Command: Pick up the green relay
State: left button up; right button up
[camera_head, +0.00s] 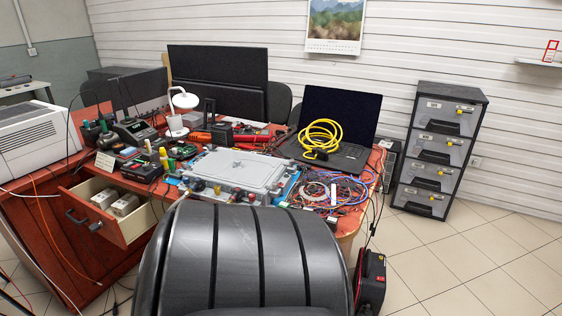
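I cannot make out a green relay for certain. Small green items (182,151) lie among the clutter on the red-topped desk, but they are too small to tell apart. More green shows among the tools at the desk's left (91,133). Neither of my grippers is in view.
A black ribbed chair back (245,262) fills the front middle. A grey case (235,172), laptop (335,118) with yellow cable (320,137), and tangled wires (335,190) crowd the desk. A drawer (124,240) stands open at left. Floor at right (450,260) is clear.

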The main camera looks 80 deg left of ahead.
aim_at(283, 205)
jog(key=i+j+u, duration=0.1)
jog(key=u, duration=0.35)
jog(key=i+u, duration=0.25)
jog(key=u, duration=0.15)
jog(key=i+u, duration=0.2)
jog(key=u, duration=0.25)
jog(key=i+l+u, duration=0.1)
jog(key=u, duration=0.3)
